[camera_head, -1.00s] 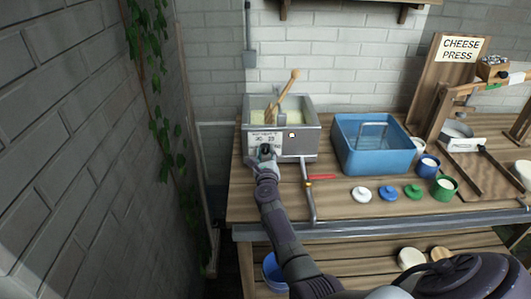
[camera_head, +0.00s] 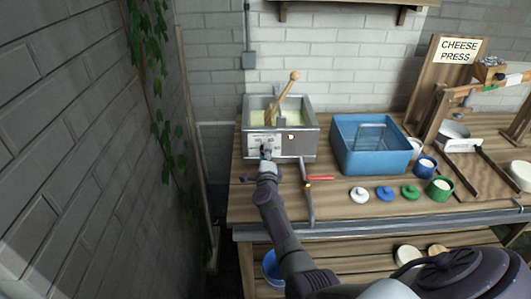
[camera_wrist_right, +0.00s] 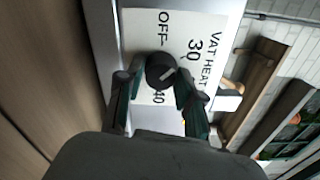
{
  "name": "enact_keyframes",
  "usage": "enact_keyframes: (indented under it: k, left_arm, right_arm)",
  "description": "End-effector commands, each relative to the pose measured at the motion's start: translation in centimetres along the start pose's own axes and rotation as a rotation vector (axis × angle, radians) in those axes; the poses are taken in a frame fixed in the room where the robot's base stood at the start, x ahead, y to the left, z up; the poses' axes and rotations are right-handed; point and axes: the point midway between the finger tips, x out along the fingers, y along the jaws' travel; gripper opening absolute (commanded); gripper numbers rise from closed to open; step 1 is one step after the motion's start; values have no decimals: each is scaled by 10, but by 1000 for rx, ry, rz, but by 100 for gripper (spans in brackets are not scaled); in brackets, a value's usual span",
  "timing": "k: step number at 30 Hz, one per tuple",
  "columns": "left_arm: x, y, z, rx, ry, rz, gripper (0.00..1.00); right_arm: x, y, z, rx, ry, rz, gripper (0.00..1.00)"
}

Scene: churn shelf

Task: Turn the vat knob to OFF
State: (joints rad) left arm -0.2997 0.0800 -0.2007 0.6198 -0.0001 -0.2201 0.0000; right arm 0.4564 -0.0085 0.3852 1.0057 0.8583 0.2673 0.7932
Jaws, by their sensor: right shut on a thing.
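The steel vat (camera_head: 305,146) stands at the back left of the bench, with pale contents and a wooden-handled paddle (camera_head: 289,88) in it. Its white label (camera_wrist_right: 208,25) reads VAT HEAT, OFF, 30 and 40 in the right wrist view. The dark round vat knob (camera_wrist_right: 161,68) sits on this label, its pale pointer mark slanting to the picture's upper right, toward the 30 side rather than OFF. My right gripper (camera_wrist_right: 155,88) is shut on the knob, one finger on each side. In the head view my right gripper (camera_head: 266,153) is at the vat's front and hides the knob. My left gripper is not in view.
A valve pipe with a red handle (camera_head: 320,178) is right of my right gripper. A blue basin (camera_head: 372,158), lids, small pots and the cheese press (camera_head: 438,80) stand farther right. A brick wall (camera_head: 60,150) with ivy closes the left side.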

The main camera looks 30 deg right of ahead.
Motion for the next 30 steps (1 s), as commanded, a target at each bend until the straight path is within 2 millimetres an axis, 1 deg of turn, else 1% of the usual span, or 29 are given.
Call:
enact_keyframes:
  k: [9, 18, 24, 30]
  left_arm:
    - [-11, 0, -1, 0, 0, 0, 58]
    - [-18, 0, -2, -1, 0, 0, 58]
    - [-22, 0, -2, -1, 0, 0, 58]
    - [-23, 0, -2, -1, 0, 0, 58]
  right_arm:
    - [-1, 0, 1, -299, -1, 4, 2]
    - [-1, 0, 1, -553, -1, 3, 2]
    - [-1, 0, 1, -673, -2, 5, 2]
    - [-1, 0, 1, -747, -2, 4, 2]
